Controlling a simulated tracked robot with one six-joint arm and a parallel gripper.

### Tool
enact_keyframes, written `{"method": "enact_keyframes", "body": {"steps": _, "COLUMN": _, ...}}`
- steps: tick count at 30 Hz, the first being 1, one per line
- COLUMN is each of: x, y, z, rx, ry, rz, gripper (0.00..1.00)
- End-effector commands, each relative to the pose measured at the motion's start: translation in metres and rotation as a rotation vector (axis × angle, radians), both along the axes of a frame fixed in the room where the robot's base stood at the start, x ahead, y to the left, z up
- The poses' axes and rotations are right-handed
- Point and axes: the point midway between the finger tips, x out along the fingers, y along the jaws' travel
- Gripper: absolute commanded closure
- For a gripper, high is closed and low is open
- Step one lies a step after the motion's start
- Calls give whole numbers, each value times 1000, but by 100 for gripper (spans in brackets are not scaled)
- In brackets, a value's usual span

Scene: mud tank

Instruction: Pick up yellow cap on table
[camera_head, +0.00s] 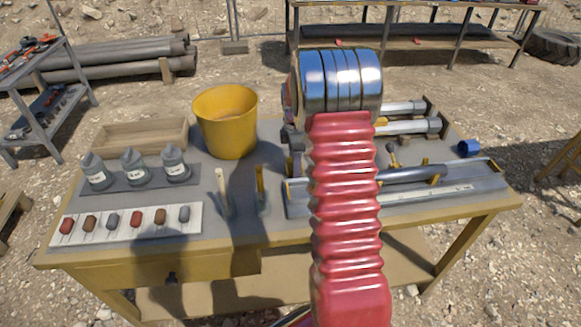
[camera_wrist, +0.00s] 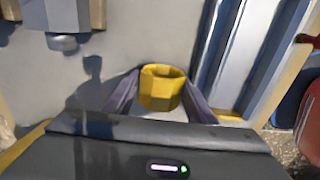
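In the wrist view, the yellow cap (camera_wrist: 161,91) is a hollow, ring-like piece with its open top showing. My gripper (camera_wrist: 162,84) has one dark finger against each side of it, and the fingers look closed on the cap. Whether the cap's underside touches the grey table (camera_wrist: 130,35) cannot be told. In the head view, my red-sleeved arm stands in front of the table (camera_head: 270,235) and hides the gripper and the cap.
A grey metal rail (camera_wrist: 240,50) runs close to the right of the cap. In the head view, a yellow bucket (camera_head: 228,135), dropper bottles (camera_head: 134,165), a sample tray (camera_head: 190,228) and a blue cap (camera_head: 468,148) are on the table.

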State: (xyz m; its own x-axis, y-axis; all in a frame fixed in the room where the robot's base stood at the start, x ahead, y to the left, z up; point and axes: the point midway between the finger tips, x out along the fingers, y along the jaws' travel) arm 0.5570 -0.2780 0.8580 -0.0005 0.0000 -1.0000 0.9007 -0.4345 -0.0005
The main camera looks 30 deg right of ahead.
Motion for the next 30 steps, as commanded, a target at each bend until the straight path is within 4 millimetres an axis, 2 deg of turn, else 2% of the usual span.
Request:
{"method": "enact_keyframes", "body": {"steps": 2, "x": 0, "y": 0, "z": 0, "rx": 0, "ry": 0, "rz": 0, "gripper": 56}}
{"method": "enact_keyframes", "body": {"steps": 10, "x": 0, "y": 0, "z": 0, "rx": 0, "ry": 0, "rz": 0, "gripper": 75}}
{"method": "enact_keyframes", "body": {"steps": 20, "x": 0, "y": 0, "z": 4, "rx": 0, "ry": -1, "rz": 0, "gripper": 75}}
{"method": "enact_keyframes", "body": {"steps": 25, "x": 1, "y": 0, "z": 21, "rx": -1, "ry": -3, "rz": 0, "gripper": 75}}
{"method": "enact_keyframes", "body": {"steps": 30, "x": 1, "y": -1, "z": 50, "rx": -2, "ry": -5, "rz": 0, "gripper": 75}}
